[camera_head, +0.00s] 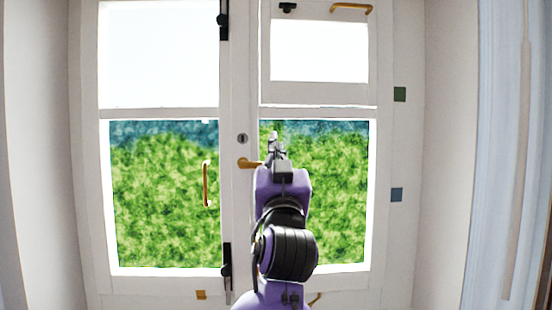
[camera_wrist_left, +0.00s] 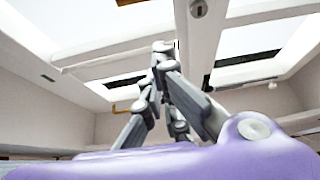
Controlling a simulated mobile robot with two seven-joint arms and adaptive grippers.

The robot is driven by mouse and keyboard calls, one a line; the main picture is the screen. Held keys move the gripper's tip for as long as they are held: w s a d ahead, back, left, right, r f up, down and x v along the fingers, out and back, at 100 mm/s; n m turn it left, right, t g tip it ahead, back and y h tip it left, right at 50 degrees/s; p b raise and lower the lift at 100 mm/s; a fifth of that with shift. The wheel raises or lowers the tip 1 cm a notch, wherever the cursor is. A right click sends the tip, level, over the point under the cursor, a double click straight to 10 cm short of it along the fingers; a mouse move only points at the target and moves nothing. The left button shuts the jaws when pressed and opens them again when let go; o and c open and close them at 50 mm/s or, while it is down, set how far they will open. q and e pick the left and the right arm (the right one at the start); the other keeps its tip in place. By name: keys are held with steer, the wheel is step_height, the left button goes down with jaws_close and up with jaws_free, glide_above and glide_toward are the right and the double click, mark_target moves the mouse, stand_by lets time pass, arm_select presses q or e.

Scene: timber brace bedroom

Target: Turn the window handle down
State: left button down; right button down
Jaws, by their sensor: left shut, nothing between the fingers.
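A brass lever handle (camera_head: 246,163) sits on the white middle stile of the window (camera_head: 240,215), below a dark keyhole plate (camera_head: 242,138). It lies about level, and its right end is close to or behind my purple left arm. My left gripper (camera_head: 274,140) is raised in front of the right pane, just right of and above the lever. Its fingers are shut and empty; they also show in the left wrist view (camera_wrist_left: 162,48). I cannot tell whether it touches the lever. My right gripper is not in view.
A vertical brass pull (camera_head: 207,185) is at the left pane, and another brass handle (camera_head: 352,8) is at the top right sash. Black fittings (camera_head: 227,270) line the stile. A pale curtain (camera_head: 500,150) hangs at the far right.

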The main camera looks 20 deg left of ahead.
arm_select(q)
steer(key=x, duration=0.7)
steer(key=shift+w+a+f+p, duration=0.15)
steer(key=shift+f+p, duration=0.1)
steer(key=shift+f, duration=0.75)
steer(key=shift+w+a+f+p, duration=0.15)
steer(key=shift+f+p, duration=0.1)
steer(key=shift+f, duration=0.75)
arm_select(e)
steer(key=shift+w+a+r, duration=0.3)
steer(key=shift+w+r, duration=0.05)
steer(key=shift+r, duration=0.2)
arm_select(q)
steer(key=shift+d, duration=0.1)
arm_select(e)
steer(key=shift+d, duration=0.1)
